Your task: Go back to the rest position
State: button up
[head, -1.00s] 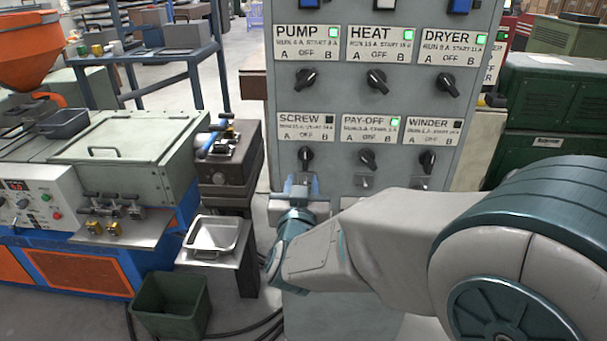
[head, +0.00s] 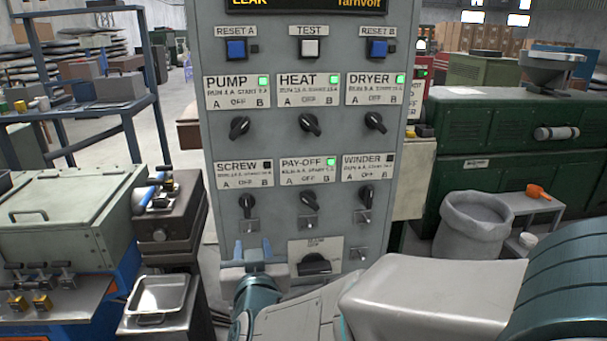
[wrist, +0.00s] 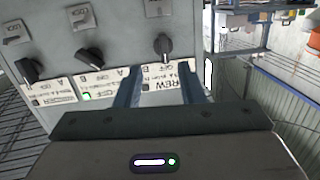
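My gripper (head: 252,248) is in front of the grey control panel (head: 203,120), just below the SCREW knob (head: 247,204). Its two blue fingers are apart and empty. In the wrist view the open fingers (wrist: 160,85) point at the panel, with part of the upside-down SCREW label showing between them. The SCREW knob (wrist: 163,46) stands beyond the fingers there, and I see no contact. My arm extends in from the lower right of the head view. Green lamps are lit at PUMP, HEAT, DRYER and PAY-OFF; the SCREW and WINDER lamps are dark.
A large rotary switch (head: 315,264) is right of my gripper. A metal tray (head: 158,297) and a machine (head: 60,215) stand left. A grey bin (head: 472,225) and a green cabinet (head: 480,140) are right. A patch of floor between bin and panel is bare.

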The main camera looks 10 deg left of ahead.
jog(key=s+d+f+m+g+h, duration=0.1)
jog(key=s+d+g, duration=0.3)
jog(key=d, duration=0.6)
jog(key=s+d+f+m+g+h, duration=0.1)
jog(key=s+d+f+g, duration=0.3)
jog(key=d, duration=0.5)
jog(key=s+d+f+m+g+h, duration=0.1)
jog(key=s+d+g, duration=0.4)
jog(key=d, duration=0.5)
jog(key=shift+s+d+f+h, duration=0.35)
jog(key=shift+s+f+h, duration=0.35)
jog(key=shift+f+h, duration=0.25)
jog(key=shift+d+r, duration=0.1)
